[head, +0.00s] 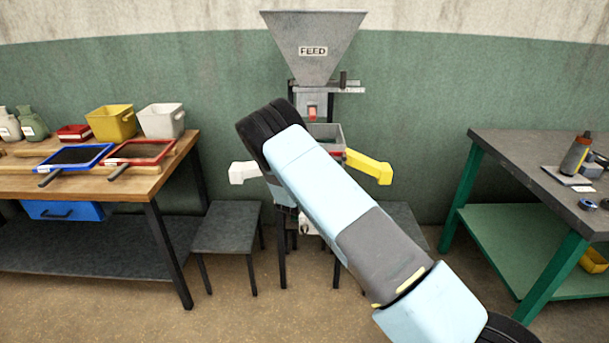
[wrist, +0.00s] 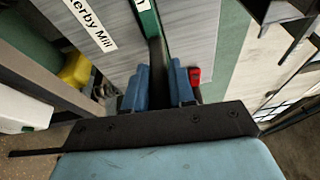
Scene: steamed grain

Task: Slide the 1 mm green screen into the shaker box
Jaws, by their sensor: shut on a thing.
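My gripper (wrist: 158,78) shows in the wrist view with its two blue fingers closed on the dark handle (wrist: 157,50) of the green screen. A strip of the screen's green frame (wrist: 148,18) with a white mark shows beyond the handle; the rest is out of view. Grey panels, one labelled "erby Mill", lie on both sides of it. In the head view the grey shaker box (head: 327,132) stands under the feed hopper (head: 313,45). My arm covers its left part and hides my gripper and the green screen there. I cannot tell whether the screen is in the box.
A white spout (head: 243,172) and a yellow spout (head: 370,167) stick out beside the box. A blue screen (head: 103,147) and a red screen (head: 172,145) lie on the left table. A stool (head: 228,228) stands at left; a workbench (head: 515,148) is at right.

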